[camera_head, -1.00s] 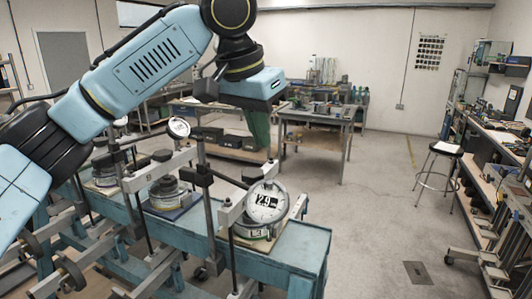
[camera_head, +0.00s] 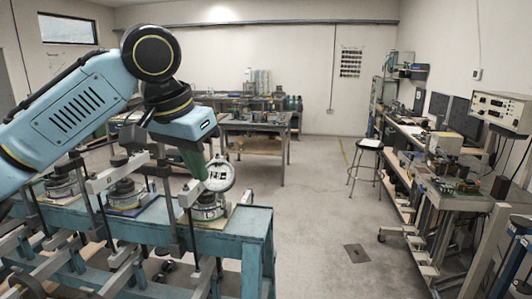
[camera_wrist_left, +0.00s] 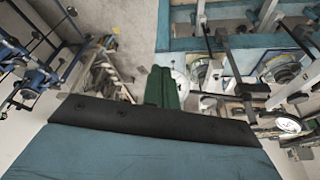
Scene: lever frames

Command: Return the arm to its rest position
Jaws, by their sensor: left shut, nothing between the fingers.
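My left arm (camera_head: 70,115) comes in from the left in the head view, bent at a black elbow-like joint. My left gripper (camera_head: 200,172) hangs below its blue wrist housing, with green fingers together and empty. In the left wrist view the green fingers (camera_wrist_left: 162,75) point away, side by side. In the head view the fingertips overlap the edge of a white dial gauge (camera_head: 220,174); I cannot tell the gap between them. The right gripper is not in view.
A teal bench (camera_head: 240,235) carries several lever frames with grey uprights and bars, close under my left arm. A workbench with instruments (camera_head: 455,195) and a stool (camera_head: 369,145) stand on the right. The middle floor (camera_head: 310,210) is clear.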

